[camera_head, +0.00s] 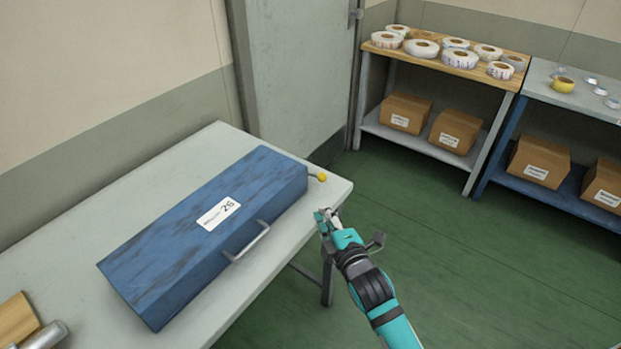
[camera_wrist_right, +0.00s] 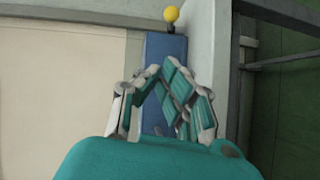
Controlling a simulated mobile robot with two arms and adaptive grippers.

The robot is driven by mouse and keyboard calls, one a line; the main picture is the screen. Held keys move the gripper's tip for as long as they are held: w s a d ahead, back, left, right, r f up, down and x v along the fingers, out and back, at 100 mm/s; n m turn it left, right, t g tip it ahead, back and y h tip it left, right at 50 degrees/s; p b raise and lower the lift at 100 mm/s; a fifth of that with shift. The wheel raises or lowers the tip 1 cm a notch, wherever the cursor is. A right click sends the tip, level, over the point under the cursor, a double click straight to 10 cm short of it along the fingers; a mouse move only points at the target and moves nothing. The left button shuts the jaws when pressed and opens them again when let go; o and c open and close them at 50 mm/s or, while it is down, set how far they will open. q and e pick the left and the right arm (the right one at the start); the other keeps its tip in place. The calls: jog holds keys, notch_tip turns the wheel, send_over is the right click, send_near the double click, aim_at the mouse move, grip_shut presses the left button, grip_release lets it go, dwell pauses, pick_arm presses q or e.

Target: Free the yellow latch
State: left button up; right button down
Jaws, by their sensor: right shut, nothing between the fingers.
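The yellow latch (camera_head: 321,177) is a small yellow ball on a thin stem at the far right end of a blue case (camera_head: 190,225). The case lies closed on a pale table, with a white label and a metal handle on its front. My right gripper (camera_head: 322,214) is near the table's right edge, in front of the latch and apart from it. It is shut and empty. In the right wrist view the latch (camera_wrist_right: 171,14) shows at the top, beyond the fingertips (camera_wrist_right: 160,68), with the blue case (camera_wrist_right: 165,50) below it. My left gripper is not in view.
The pale table (camera_head: 165,165) has a wooden block (camera_head: 15,318) and a metal cylinder (camera_head: 42,336) at its near left corner. A shelf (camera_head: 440,62) with several tape rolls and cardboard boxes stands at the back right. The green floor (camera_head: 440,240) between is clear.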

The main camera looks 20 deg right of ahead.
send_near(312, 175)
jog(key=a, duration=0.1)
jog(key=a+r, duration=0.1)
jog(key=a, duration=0.2)
jog(key=shift+w+r, duration=0.25)
jog(key=shift+w, duration=0.1)
jog(key=shift+w+d+f+p, duration=0.3)
jog(key=shift+w+d+p, duration=0.1)
jog(key=shift+w+d, duration=0.5)
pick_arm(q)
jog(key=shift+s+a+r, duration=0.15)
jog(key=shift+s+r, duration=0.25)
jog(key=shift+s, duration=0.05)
pick_arm(e)
jog(key=shift+w+d+f, duration=0.2)
jog(key=shift+w+d, duration=0.2)
jog(key=shift+w, duration=0.2)
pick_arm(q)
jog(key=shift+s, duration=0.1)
pick_arm(e)
jog(key=shift+d, duration=0.1)
